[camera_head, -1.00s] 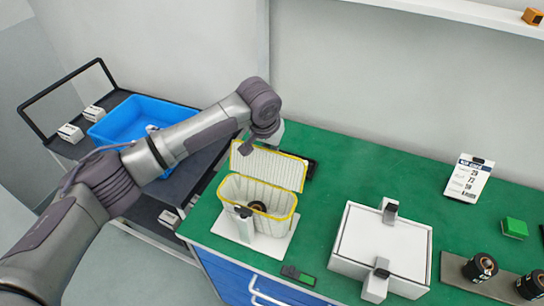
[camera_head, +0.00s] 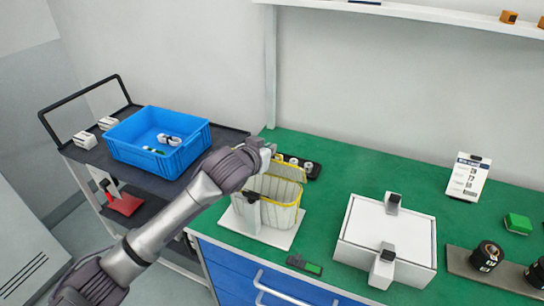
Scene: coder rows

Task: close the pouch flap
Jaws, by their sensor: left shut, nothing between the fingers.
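The pouch (camera_head: 280,212) is a cream ribbed container with a yellow rim. It stands on a white base plate (camera_head: 272,237) at the left part of the green bench, with a white upright clamp (camera_head: 247,212) at its front left. Its flap (camera_head: 289,170), cream with a yellow edge, shows at the back of the pouch, partly hidden by my wrist. I cannot tell its exact tilt. My left gripper (camera_head: 266,152) is shut and empty, above the pouch's back left beside the flap; its fingertips are mostly hidden. My right gripper is not in view.
A white box (camera_head: 385,238) with two clamps stands to the right. A black tray (camera_head: 312,168) with white round pieces sits behind the pouch. A blue bin (camera_head: 130,150) stands on the cart at left.

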